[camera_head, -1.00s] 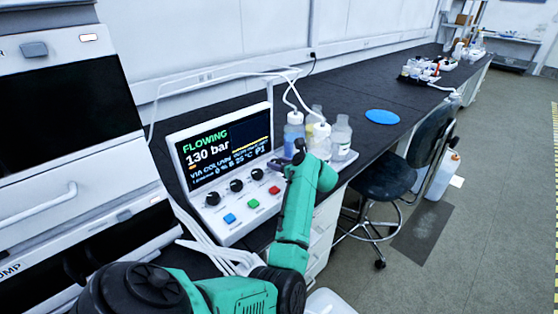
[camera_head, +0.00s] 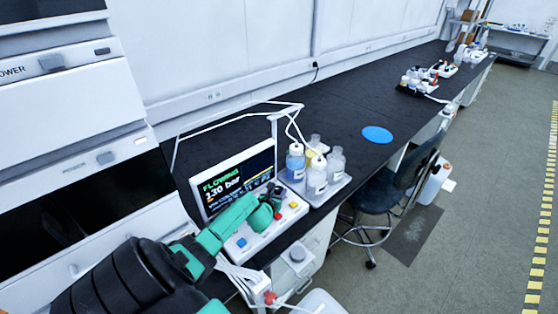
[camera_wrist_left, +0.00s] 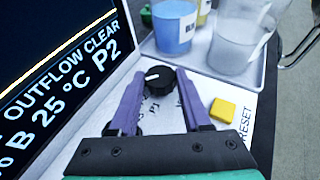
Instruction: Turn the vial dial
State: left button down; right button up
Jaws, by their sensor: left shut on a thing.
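The vial dial (camera_wrist_left: 160,78) is a round black knob with a white pointer mark, on the white sloped panel. In the left wrist view the pointer is toward the knob's left side, and a P1 label shows below it. My left gripper (camera_head: 276,192) has its purple fingers on both sides of the knob, shut on it. The control box screen (camera_head: 232,180) reads FLOWING and 130 bar. In the left wrist view the screen (camera_wrist_left: 50,70) reads OUTFLOW CLEAR, 25 °C and P2. My right gripper is not in view.
A yellow RESET button (camera_wrist_left: 222,110) is close to the right finger. Several bottles, one with blue liquid (camera_head: 296,166), stand in a tray (camera_head: 333,190) behind the panel. A blue disc (camera_head: 377,135) lies on the black bench, with bare bench around it. A stool (camera_head: 380,195) stands beside the bench.

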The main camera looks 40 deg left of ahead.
pick_arm(q)
jog(key=shift+s+a+r+m+t+h, duration=0.1)
jog(key=shift+a+m+t+h, duration=0.1)
jog(key=shift+m+h, duration=0.3)
jog(key=shift+a+m+t+h, duration=0.1)
jog(key=shift+m+t+h, duration=0.1)
jog(key=shift+m+h, duration=0.7)
jog(key=shift+h, duration=0.1)
jog(key=m+h+b, duration=0.2)
jog(key=shift+a+f+t+h, duration=0.2)
jog(key=shift+f+t+h, duration=0.1)
jog(key=shift+m+h+b, duration=0.45)
jog(key=shift+m+h, duration=0.05)
jog(key=shift+m, duration=0.1)
jog(key=shift+r+m+h+b, duration=0.2)
jog(key=shift+m+h+b, duration=0.1)
jog(key=shift+h, duration=0.1)
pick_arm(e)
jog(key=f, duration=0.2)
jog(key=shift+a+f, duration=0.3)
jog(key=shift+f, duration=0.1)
pick_arm(q)
jog(key=shift+r, duration=0.1)
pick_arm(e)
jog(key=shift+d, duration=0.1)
